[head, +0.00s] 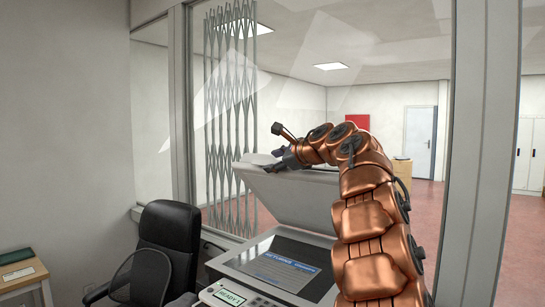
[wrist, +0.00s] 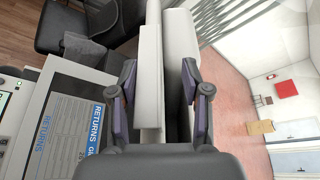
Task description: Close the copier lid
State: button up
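The copier (head: 232,262) stands low in the middle of the head view, its panel reading "READY". Its pale grey lid (head: 285,198) is raised and tilted back, with the glass uncovered. A blue and white sheet headed "RETURNS" (head: 284,270) lies on the glass. My gripper (head: 282,161) is at the lid's upper edge. In the wrist view the lid (wrist: 151,75) runs between the two spread fingers of my gripper (wrist: 158,80). One finger is on each side of it. I cannot tell whether either finger touches the lid.
A black office chair (head: 170,235) stands left of the copier. A desk (head: 22,278) with a green item is at far left. A window frame (head: 180,110) and folding metal grille (head: 231,110) rise behind.

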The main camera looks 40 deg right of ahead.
jog(key=shift+w+d+r+p, duration=0.1)
jog(key=shift+d+r+p, duration=0.1)
jog(key=shift+d+p, duration=0.1)
dwell(0.4)
jog(key=b+v, duration=0.3)
jog(key=v, duration=0.6)
jog(key=shift+b, duration=0.35)
dwell(0.5)
jog(key=shift+a, duration=0.15)
dwell(0.4)
jog(key=shift+w+a+f+p, duration=0.2)
jog(key=shift+w+p, duration=0.25)
jog(key=shift+p, duration=0.25)
jog(key=shift+w+a+f+p, duration=0.2)
jog(key=shift+w+p, duration=0.25)
jog(key=shift+p, duration=0.3)
jog(key=shift+w+a+f+p, duration=0.25)
jog(key=shift+w+p, duration=0.2)
jog(key=shift+p, duration=0.25)
